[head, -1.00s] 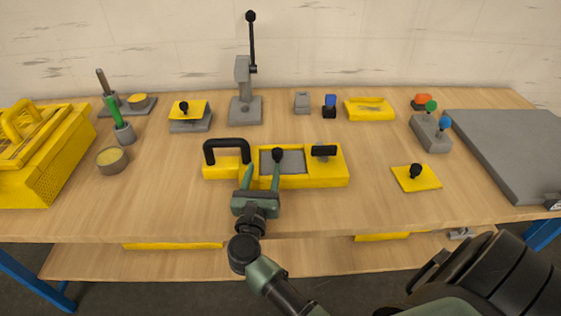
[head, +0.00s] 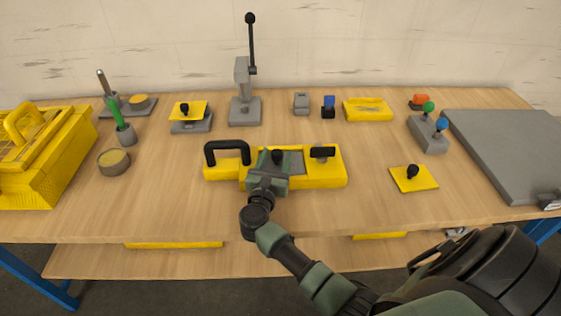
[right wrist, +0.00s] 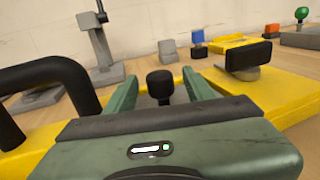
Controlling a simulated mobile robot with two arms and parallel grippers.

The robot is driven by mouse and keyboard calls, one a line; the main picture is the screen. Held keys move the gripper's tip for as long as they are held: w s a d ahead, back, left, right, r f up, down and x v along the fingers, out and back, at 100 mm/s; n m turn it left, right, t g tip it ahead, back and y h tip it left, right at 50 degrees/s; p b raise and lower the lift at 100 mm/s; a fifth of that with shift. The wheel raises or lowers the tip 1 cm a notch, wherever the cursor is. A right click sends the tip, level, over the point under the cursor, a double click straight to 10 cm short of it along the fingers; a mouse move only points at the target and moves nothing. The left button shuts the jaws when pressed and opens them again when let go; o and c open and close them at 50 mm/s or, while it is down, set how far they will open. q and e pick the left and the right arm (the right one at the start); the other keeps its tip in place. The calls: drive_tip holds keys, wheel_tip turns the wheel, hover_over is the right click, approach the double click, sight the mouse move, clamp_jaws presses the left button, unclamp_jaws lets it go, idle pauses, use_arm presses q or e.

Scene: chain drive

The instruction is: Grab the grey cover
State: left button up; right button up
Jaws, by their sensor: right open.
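The grey cover (head: 297,161) lies in the middle of a yellow housing (head: 333,177) on the table, partly hidden under my gripper in the head view. A black knob (head: 278,155) stands up from it. My right gripper (head: 274,160) is over the left part of the cover. In the right wrist view, the gripper (right wrist: 160,90) is open, with one green finger on each side of the black knob (right wrist: 160,82). My left gripper is not in view.
A black arched handle (head: 228,149) stands left of the cover on the housing, and a black T-shaped knob (head: 322,153) stands right of it. A grey lever press (head: 245,108) is behind. A yellow plate with knob (head: 414,180) lies to the right. The table front is clear.

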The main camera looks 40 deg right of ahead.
clamp_jaws()
drive_tip(key=shift+r, duration=0.1)
